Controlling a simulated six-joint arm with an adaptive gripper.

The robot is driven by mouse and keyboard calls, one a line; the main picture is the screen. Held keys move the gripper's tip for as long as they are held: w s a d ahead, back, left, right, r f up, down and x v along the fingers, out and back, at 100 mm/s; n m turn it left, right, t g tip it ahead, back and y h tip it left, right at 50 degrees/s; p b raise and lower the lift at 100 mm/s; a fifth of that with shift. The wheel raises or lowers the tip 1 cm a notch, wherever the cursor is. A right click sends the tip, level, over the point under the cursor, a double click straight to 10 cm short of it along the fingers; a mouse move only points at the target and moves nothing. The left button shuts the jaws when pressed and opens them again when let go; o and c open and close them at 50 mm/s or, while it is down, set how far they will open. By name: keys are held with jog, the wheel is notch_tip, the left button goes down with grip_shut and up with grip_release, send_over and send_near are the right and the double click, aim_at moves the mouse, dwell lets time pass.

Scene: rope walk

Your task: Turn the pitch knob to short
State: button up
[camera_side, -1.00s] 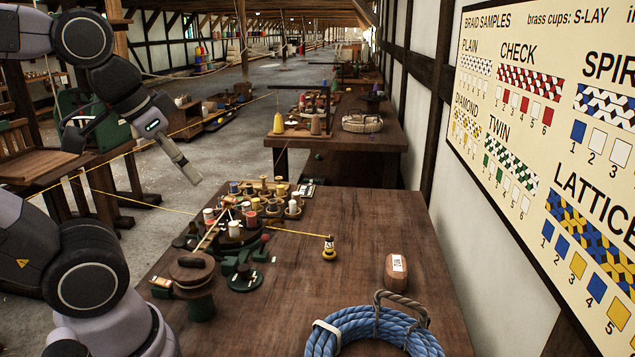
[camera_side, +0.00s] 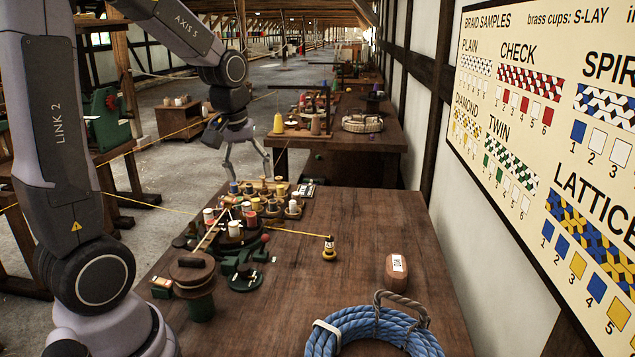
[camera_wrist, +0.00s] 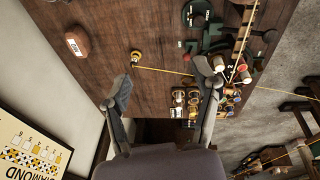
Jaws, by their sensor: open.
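A dark green round dial (camera_side: 245,281) with pale labels lies on the table in front of the braiding machine; it looks like the pitch knob, but I cannot read its labels. It also shows at the top of the wrist view (camera_wrist: 196,14). Its setting cannot be made out. My gripper (camera_side: 248,170) is open and empty, fingers down, above and behind the crowd of bobbins, well away from the dial. In the wrist view my gripper's (camera_wrist: 164,85) two fingers are spread wide with only table and bobbins seen beyond them.
Several bobbins (camera_side: 255,205) crowd the machine. A yellow cord runs to a small weight (camera_side: 329,248). A wooden block (camera_side: 396,272) and a blue rope coil (camera_side: 375,332) lie at the right. The table's middle is clear.

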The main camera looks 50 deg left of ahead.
jog(key=w+a+f+n+g, duration=0.1)
jog(key=w+a+f+n, duration=0.1)
jog(key=a+f+n, duration=0.45)
jog(key=n+g, duration=0.1)
jog(key=n, duration=0.2)
send_over(244, 267)
notch_tip(244, 267, down, 10)
jog(key=f, duration=0.1)
jog(key=shift+m+h, duration=0.25)
jog(key=shift+h, duration=0.15)
notch_tip(244, 267, down, 13)
jog(key=shift+s+f, duration=0.1)
jog(key=shift+f, duration=0.1)
grip_shut()
